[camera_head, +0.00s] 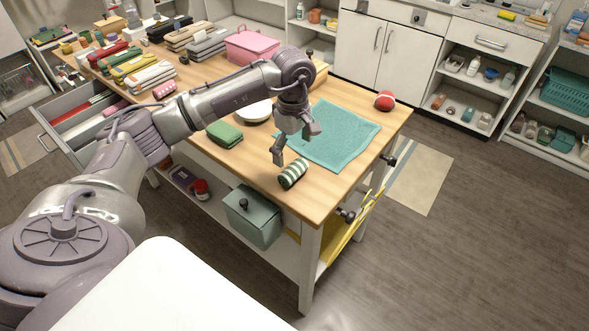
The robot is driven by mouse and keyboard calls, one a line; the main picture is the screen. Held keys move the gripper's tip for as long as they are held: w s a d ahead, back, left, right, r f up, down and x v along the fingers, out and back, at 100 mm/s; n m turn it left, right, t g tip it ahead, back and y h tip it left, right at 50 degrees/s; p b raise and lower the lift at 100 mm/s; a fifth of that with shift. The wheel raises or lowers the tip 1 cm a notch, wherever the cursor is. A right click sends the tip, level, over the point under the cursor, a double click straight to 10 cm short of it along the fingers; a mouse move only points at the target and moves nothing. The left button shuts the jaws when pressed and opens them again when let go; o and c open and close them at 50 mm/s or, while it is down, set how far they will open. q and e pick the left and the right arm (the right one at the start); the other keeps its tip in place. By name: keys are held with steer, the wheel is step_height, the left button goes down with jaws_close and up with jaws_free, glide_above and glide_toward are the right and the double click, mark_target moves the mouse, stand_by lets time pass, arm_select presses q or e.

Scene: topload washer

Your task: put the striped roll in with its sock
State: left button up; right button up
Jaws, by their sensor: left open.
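The striped roll (293,174), green and white, lies on the wooden table (320,204) near its front edge. My left gripper (294,146) is open and empty, pointing down just above and behind the roll. I cannot tell whether a finger touches it. An open drawer (62,148) at the left end of the table holds red, white and pink items, partly hidden by my left arm. No second green-striped sock is clearly visible. My right gripper is not in view.
A teal cloth (343,136) lies flat behind the gripper. A folded green cloth (225,134) and a pale bowl (257,111) are to the left. A red ball-like item (384,101) sits at the right corner. Folded textiles and a pink box (250,46) fill the far end.

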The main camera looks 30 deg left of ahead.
mark_target(294, 166)
arm_select(q)
steer(key=shift+d+f, duration=0.1)
steer(key=shift+f, duration=0.7)
steer(key=shift+f+p, duration=0.25)
steer(key=shift+p, duration=0.05)
steer(key=shift+f+p, duration=0.35)
steer(key=shift+f, duration=0.05)
step_height(294, 166, down, 4)
steer(key=shift+w+r+p, duration=0.15)
steer(key=shift+r+p, duration=0.05)
steer(key=shift+p, duration=0.5)
steer(key=shift+f, duration=0.3)
steer(key=c, duration=0.8)
steer(key=shift+o, duration=0.2)
